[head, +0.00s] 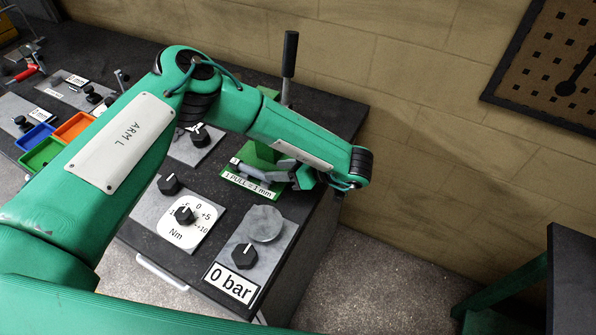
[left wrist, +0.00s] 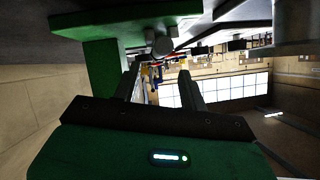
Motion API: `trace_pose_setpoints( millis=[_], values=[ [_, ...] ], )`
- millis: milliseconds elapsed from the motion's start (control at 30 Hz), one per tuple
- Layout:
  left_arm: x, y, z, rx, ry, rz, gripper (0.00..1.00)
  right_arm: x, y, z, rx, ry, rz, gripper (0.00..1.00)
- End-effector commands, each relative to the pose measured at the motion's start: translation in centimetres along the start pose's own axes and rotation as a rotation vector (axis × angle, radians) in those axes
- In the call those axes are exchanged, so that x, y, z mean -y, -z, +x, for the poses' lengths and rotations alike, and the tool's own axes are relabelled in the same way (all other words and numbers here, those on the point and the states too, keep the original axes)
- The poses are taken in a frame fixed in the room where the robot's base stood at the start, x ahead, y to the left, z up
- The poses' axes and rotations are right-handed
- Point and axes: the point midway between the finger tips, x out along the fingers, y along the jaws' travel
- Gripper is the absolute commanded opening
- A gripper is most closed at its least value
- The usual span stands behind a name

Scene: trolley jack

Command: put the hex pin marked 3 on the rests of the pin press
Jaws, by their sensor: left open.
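The pin press (head: 262,152) is green, with an upright black lever (head: 290,55) and a label reading "1 PULL = 1 mm". It stands at the bench's back right. My left gripper (head: 252,172) is at the front of the press, behind the label, its fingers pointing left. In the left wrist view the two fingers (left wrist: 158,85) are apart with nothing gripped between them. A small grey rounded piece (left wrist: 160,43) shows just beyond the fingertips, by the green frame of the press (left wrist: 100,62). I cannot tell whether it is the hex pin; no mark 3 is readable. The rests are mostly hidden.
Knob panels stand in front of the press: an Nm dial (head: 184,216) and a "0 bar" panel (head: 232,282). Blue, orange (head: 74,127) and green trays lie to the left, partly behind my arm. The bench ends just right of the press.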

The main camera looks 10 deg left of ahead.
Motion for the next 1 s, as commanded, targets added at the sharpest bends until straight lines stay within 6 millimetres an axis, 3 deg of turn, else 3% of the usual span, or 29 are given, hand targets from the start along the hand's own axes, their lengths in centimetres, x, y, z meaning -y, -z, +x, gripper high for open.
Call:
trace_pose_setpoints(
  millis=[100, 333, 1000],
  values=[
    [-0.2, -0.2, -2.3, -0.004, -0.004, -0.001, 0.43, -0.1, -0.1, 1.1, 0.000, -0.001, -0.001, 0.71],
    [0.0, -0.1, -5.0, -0.001, -0.001, 0.000, 0.43, -0.4, -0.2, 1.8, 0.001, -0.004, -0.002, 0.71],
    [0.1, 0.2, -5.7, 0.000, 0.001, 0.000, 0.43, -0.8, -0.3, 1.6, 0.002, -0.009, -0.002, 0.71]
  ],
)
